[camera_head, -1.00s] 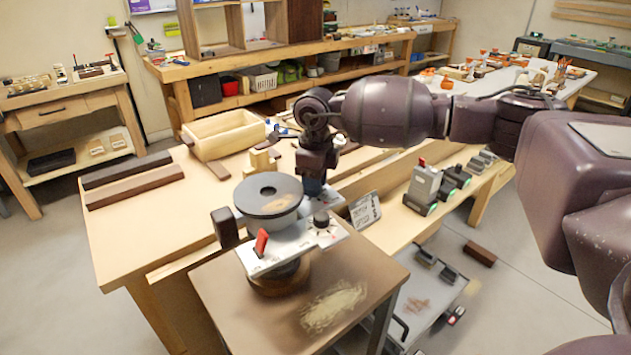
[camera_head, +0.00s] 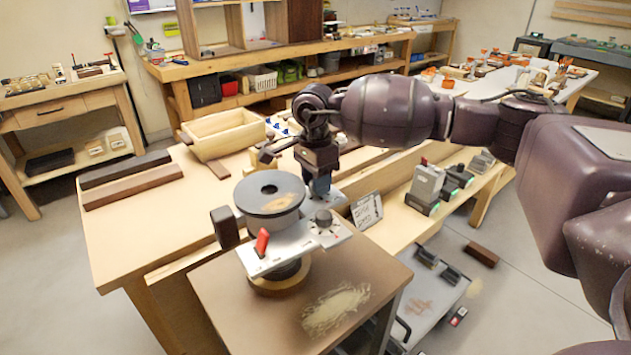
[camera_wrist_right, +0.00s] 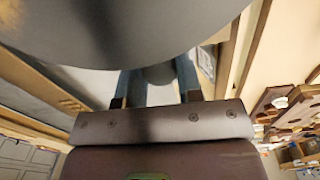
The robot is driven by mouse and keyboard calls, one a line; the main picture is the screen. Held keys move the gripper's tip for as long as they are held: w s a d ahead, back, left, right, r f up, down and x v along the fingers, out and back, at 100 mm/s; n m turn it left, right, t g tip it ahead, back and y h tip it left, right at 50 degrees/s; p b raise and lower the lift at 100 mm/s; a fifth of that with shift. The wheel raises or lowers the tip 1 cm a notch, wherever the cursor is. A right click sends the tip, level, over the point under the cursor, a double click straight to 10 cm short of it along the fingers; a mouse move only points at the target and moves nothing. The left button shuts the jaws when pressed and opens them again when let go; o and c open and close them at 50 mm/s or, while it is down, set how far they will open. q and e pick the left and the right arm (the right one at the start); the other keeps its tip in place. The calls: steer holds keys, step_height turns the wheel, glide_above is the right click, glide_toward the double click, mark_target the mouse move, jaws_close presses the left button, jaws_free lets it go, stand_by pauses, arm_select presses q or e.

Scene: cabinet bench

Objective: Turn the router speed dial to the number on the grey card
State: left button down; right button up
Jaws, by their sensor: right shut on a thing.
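The router (camera_head: 268,203) stands on the brown-topped bench, with a dark round top, a grey plate and a red lever (camera_head: 262,241). Its dark speed dial (camera_head: 323,218) sits on the plate's right side, by a printed scale too small to read. My right gripper (camera_head: 321,190) comes down behind the dial. In the right wrist view the fingers (camera_wrist_right: 159,85) are on either side of the round dial (camera_wrist_right: 158,74), shut on it. The grey card (camera_head: 367,211) leans right of the router; its writing is too small to read. My left gripper is not in view.
The bench top (camera_head: 345,300) is bare in front of the router, apart from sawdust. A dark block (camera_head: 225,227) stands close to its left. A wooden box (camera_head: 222,134) lies behind, and grey devices (camera_head: 427,183) stand to the right.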

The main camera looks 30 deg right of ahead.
steer(key=shift+n, duration=1.1)
steer(key=o, duration=0.9)
steer(key=shift+r, duration=0.1)
